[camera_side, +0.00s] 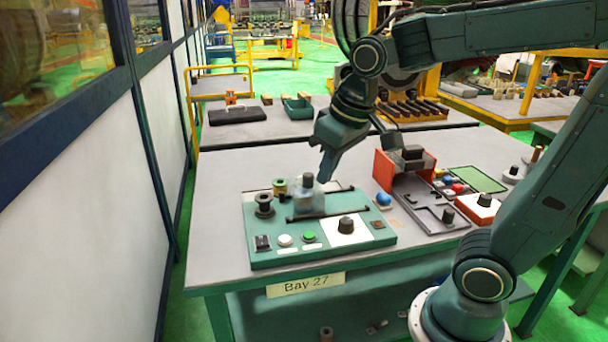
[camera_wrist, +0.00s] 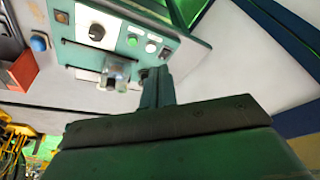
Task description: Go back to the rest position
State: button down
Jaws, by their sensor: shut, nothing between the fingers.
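My gripper (camera_side: 325,172) is shut and empty in the side view.
On the panel are a black knob on a white plate (camera_side: 346,226), a green button (camera_side: 309,236) and a dark spool (camera_side: 264,205). To the right are a blue knob (camera_side: 383,199) and a red box (camera_side: 384,170). The table's left side is clear.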

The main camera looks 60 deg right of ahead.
jog(key=s+n+t, duration=0.1)
jog(key=s, duration=0.9)
jog(key=shift+a+f+t, duration=0.2)
jog(key=shift+a+t, duration=0.05)
jog(key=shift+t, duration=0.15)
